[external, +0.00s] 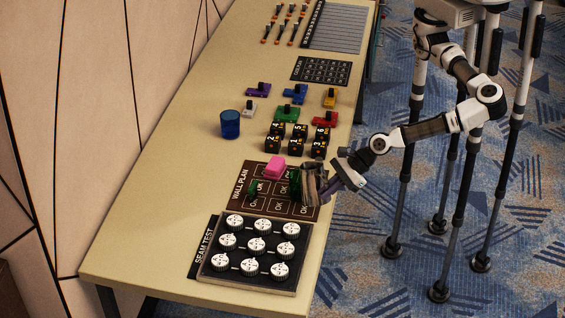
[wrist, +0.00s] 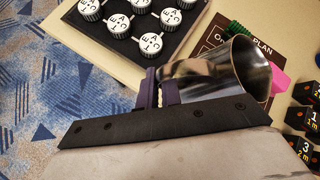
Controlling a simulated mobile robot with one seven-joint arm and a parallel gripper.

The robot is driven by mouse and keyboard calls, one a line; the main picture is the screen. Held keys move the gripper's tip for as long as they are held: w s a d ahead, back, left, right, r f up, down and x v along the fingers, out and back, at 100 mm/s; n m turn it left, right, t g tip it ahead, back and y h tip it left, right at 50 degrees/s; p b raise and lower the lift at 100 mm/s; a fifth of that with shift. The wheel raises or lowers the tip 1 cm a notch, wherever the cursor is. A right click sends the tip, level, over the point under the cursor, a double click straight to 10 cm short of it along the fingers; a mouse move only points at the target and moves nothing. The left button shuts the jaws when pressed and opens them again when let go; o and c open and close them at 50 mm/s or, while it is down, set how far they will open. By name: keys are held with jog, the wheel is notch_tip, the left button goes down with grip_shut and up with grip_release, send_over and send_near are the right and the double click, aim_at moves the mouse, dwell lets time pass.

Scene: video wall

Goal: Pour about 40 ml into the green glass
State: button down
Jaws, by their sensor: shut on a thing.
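My gripper (wrist: 165,88) is shut on a shiny metal cup (wrist: 212,75), which it holds over the near edge of the dark WALL PLAN board (external: 240,205). The cup (external: 309,184) also shows in the external view, partly covered by my gripper (external: 322,186). Its inside and any liquid cannot be made out. A dark green upright thing (external: 294,181) stands just left of the cup, partly hidden by it; I cannot tell for sure that it is the green glass. A smaller dark green piece (external: 253,187) sits further left on the board. A blue glass (external: 230,124) stands upright further back.
A pink block (external: 275,167) sits on the WALL PLAN board. The SEAM TEST panel (external: 205,268) with several white knobs lies in front. Black number cubes (external: 298,145) and coloured slider pieces (external: 291,115) stand behind. The table's left side (external: 165,195) is clear.

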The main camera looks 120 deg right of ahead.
aim_at(321, 173)
jog(key=d+r, duration=0.1)
jog(key=d+r+m+y, duration=0.1)
jog(key=r, duration=0.1)
jog(key=d+r+y, duration=0.1)
jog(key=r, duration=0.1)
jog(key=shift+s+d+m, duration=0.15)
jog(key=shift+s+m, duration=0.05)
jog(key=shift+m, duration=0.1)
jog(key=shift+d+r+m+t+y+b, duration=0.3)
jog(key=shift+d+r+m+y+b, duration=0.1)
jog(key=shift+d+r+y+b, duration=0.3)
jog(key=shift+s+d+y+b, duration=0.1)
jog(key=shift+y+b, duration=0.25)
jog(key=shift+y, duration=0.05)
jog(key=shift+s+d+r+m+t+y+b, duration=0.1)
jog(key=shift+d+r+m+t+y+b, duration=0.2)
jog(key=shift+d+m+y+b, duration=0.55)
jog(key=shift+s+d+r+m+t+y+b, duration=0.1)
jog(key=shift+d+r+m+t+y+b, duration=0.25)
jog(key=shift+d+y+b, duration=0.7)
jog(key=shift+d+r+m+y+b, duration=0.15)
jog(key=shift+r+m+y+b, duration=0.2)
jog(key=shift+m, duration=0.15)
jog(key=shift+d+f, duration=0.1)
jog(key=shift+d, duration=0.05)
jog(key=shift+a, duration=0.4)
